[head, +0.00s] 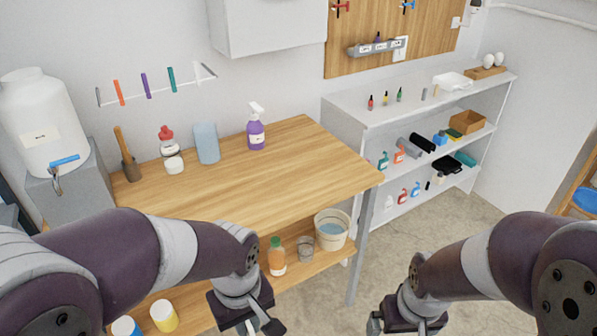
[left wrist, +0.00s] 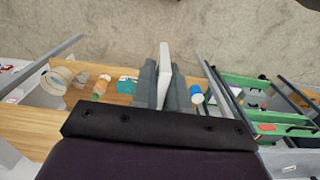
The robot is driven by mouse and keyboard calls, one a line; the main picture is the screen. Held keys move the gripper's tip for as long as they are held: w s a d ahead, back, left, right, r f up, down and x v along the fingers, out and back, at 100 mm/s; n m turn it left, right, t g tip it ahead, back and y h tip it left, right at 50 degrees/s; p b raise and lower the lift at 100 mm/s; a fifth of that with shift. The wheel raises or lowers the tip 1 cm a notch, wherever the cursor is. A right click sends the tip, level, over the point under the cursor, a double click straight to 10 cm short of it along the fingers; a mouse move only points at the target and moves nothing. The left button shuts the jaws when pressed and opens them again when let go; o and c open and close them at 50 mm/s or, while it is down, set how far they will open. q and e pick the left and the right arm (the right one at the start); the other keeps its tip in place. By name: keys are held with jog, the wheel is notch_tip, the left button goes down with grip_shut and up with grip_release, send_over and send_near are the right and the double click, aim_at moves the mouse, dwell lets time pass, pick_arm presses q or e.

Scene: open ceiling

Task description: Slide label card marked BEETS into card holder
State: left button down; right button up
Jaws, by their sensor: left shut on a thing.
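My left gripper (head: 259,325) hangs low in front of the wooden bench. In the left wrist view its two grey fingers (left wrist: 164,88) are shut on a thin white card (left wrist: 164,58), seen nearly edge-on. No lettering on the card can be read, so I cannot tell if it says BEETS. My right gripper (head: 407,324) is at the bottom right of the head view, its fingers apart with nothing seen between them.
The wooden bench (head: 290,165) carries a purple spray bottle (head: 256,130), a blue-grey container (head: 206,143) and a red-topped bottle (head: 166,140). Its lower shelf holds a bucket (head: 331,235) and jars. A white shelf unit (head: 350,112) with small bottles stands right. Floor between is clear.

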pick_arm(q)
jog(key=shift+d+r+m, duration=0.1)
jog(key=shift+m, duration=0.3)
jog(key=w+f+m, duration=0.4)
jog(key=w+m, duration=0.2)
jog(key=w, duration=0.7)
jog(key=w+a+f, duration=0.2)
jog(key=a+f, duration=0.8)
jog(key=f, duration=0.2)
jog(key=shift+f+n, duration=0.2)
jog(key=shift+n, duration=0.2)
pick_arm(e)
jog(key=shift+w, duration=0.25)
pick_arm(q)
jog(key=shift+w, duration=0.1)
